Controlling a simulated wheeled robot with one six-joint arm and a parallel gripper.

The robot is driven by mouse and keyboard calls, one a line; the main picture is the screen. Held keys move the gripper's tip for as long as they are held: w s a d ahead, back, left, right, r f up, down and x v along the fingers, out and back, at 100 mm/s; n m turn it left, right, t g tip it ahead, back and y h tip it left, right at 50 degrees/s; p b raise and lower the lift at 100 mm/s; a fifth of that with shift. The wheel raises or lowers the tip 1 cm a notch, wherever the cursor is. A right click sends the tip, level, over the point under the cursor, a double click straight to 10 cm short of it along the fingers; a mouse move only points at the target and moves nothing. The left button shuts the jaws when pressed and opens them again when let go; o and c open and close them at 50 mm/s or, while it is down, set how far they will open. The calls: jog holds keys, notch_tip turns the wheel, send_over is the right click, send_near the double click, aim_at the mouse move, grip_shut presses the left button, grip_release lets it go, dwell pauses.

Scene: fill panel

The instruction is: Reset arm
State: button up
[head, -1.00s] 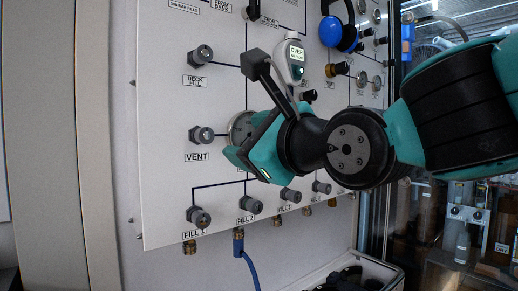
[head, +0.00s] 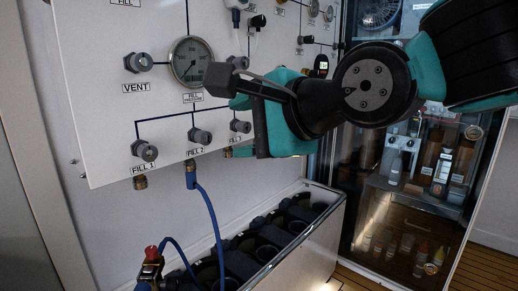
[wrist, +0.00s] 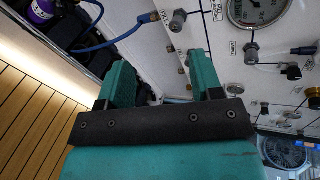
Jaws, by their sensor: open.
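My gripper (wrist: 163,85) is open and empty in the wrist view, its two teal fingers apart. In the head view my gripper (head: 245,120) is held in front of the lower right part of the white fill panel (head: 95,95), beside the FILL knobs. The panel carries a round gauge (head: 190,62), a VENT knob (head: 138,62) and a FILL 1 knob (head: 145,151). The gauge also shows in the wrist view (wrist: 258,8). My arm hides part of the panel's right side.
An open bin with dark slots (head: 318,235) stands below the panel. A glass-fronted cabinet (head: 410,215) with bottles is at the right. Wooden floor (head: 480,268) lies in front.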

jog(key=s+d+f+n+g+h, duration=0.6)
jog(key=s+d+f+n+g, duration=0.3)
jog(key=s+d+f+n, duration=0.8)
notch_tip(320, 180, up, 14)
jog(key=n+p, duration=0.1)
jog(key=p, duration=1.3)
jog(key=shift+w+d+r, duration=0.15)
jog(key=shift+w+r, duration=0.05)
jog(key=shift+w, duration=0.25)
